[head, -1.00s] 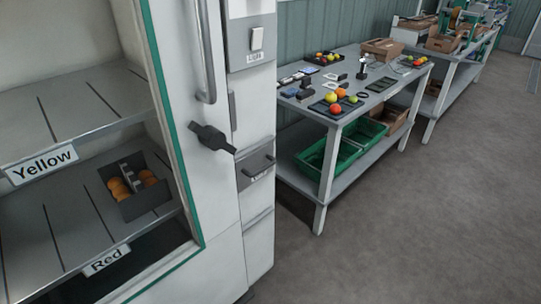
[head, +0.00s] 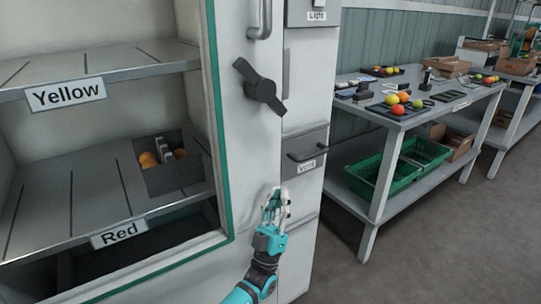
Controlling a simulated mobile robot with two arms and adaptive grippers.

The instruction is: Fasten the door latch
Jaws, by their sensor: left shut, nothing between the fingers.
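The door latch (head: 262,87) is a dark turning handle on the white door frame, just right of the green-edged window. Its long arm slants from upper left to lower right. My left gripper (head: 273,198) is below the latch, in front of the white panel, pointing up. Its fingers are shut and empty, clearly apart from the latch. My right gripper is not in view.
A grey bar handle (head: 262,22) is above the latch. A panel marked Vent (head: 304,157) with a handle is to its right. Shelves labelled Yellow (head: 66,94) and Red (head: 119,234) show behind the window. A table (head: 440,112) with fruit and a green crate (head: 378,176) stand at right.

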